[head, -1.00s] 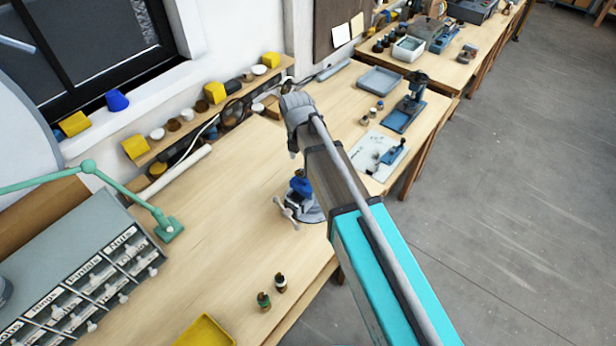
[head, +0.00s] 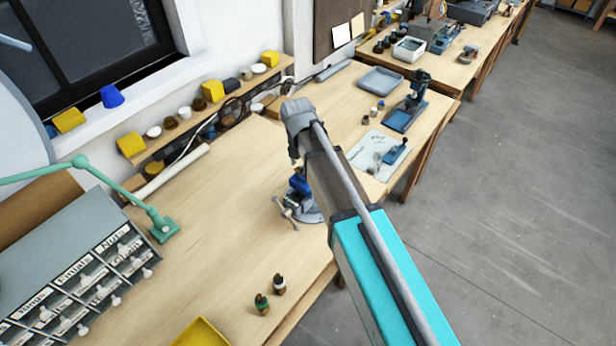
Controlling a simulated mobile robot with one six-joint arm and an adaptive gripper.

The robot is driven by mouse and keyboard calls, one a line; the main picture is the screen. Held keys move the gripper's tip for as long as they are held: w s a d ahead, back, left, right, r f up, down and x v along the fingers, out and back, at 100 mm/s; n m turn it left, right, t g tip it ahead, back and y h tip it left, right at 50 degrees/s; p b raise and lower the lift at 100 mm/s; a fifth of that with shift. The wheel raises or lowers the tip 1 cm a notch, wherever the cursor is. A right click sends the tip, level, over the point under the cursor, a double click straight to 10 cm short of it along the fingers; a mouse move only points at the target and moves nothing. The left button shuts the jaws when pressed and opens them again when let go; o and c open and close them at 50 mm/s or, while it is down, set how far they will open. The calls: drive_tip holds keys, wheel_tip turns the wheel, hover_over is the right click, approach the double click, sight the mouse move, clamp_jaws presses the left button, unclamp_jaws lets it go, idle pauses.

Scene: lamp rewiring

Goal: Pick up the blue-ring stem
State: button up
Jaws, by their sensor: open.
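Small upright pieces stand on the far workbench, right of my wrist. One has a blue top (head: 381,104) and may be the blue-ring stem, but it is too small to be sure. My gripper (head: 294,153) hangs below the wrist, above the bench near the blue vise. Only a dark part of it shows, as my arm hides the rest. It is open, apart from the small pieces, and no held thing shows. A green-banded small piece (head: 262,303) and a white-banded one (head: 279,284) stand at the near bench's front edge.
The blue vise (head: 299,186) stands on the near bench (head: 215,225) beside my arm. A grey tray (head: 380,79), a blue press (head: 406,112) and a white board (head: 368,150) are on the far bench. The near bench's middle is clear.

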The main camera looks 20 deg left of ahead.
drive_tip(key=shift+f+b, duration=0.45)
drive_tip(key=shift+f, duration=0.25)
clamp_jaws()
idle(0.4)
